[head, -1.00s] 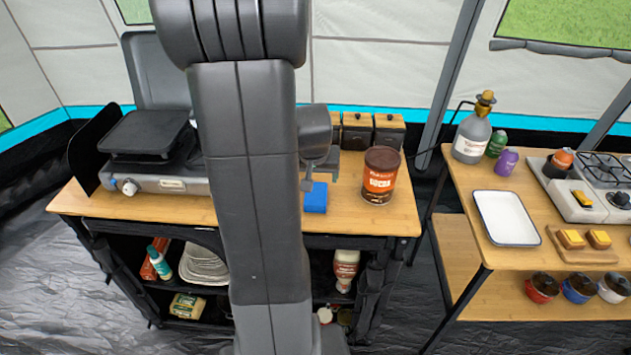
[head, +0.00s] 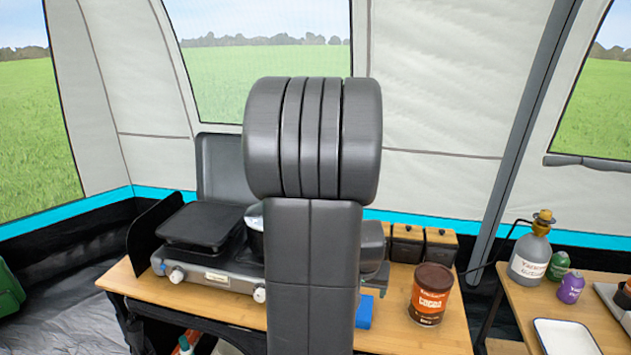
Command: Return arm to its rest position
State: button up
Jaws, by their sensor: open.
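My arm (head: 313,230) stands upright in the middle of the head view, with its large rounded joint at the top and its lower link running down in front of the table. Only a small part of my gripper (head: 376,274) shows, past the right side of the arm above the wooden table. The arm hides most of it, and its fingertips are not clearly seen. It is open, and nothing shows held in it.
The wooden table (head: 398,338) carries a gas stove (head: 216,277), a blue block (head: 364,312), a brown can (head: 430,294) and dark wood-topped canisters (head: 407,244). A second table (head: 510,302) at right holds a grey bottle (head: 529,255) and a white tray (head: 567,338).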

jog(key=x, duration=1)
jog(key=shift+s, duration=0.1)
jog(key=shift+r, duration=0.1)
